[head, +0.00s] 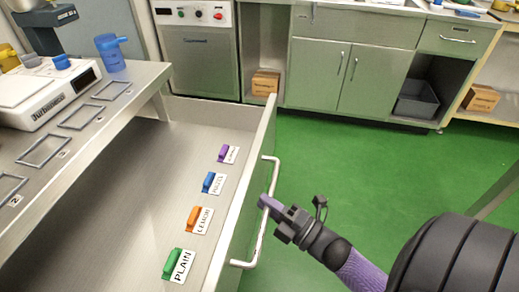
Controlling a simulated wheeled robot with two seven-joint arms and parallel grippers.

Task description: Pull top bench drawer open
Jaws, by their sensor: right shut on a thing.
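The top bench drawer (237,205) is pulled out from under the steel bench on the left, and its inside shows. Its pale bar handle (254,238) runs along the outer front face. My right gripper (267,203) is shut on the drawer handle near its middle, with the arm coming in from the lower right. In the drawer lie a green block (179,264), an orange block (194,219), a blue block (208,181) and a purple block (224,153), each with a white label; the nearest reads PLAIN. My left gripper is not in view.
The bench top (121,110) carries a white scale (48,92), a blue jug (110,52) and several empty rectangular frames. Green floor (335,160) is open right of the drawer. Grey-green cabinets (345,75), a grey bin (416,100) and cardboard boxes stand at the back.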

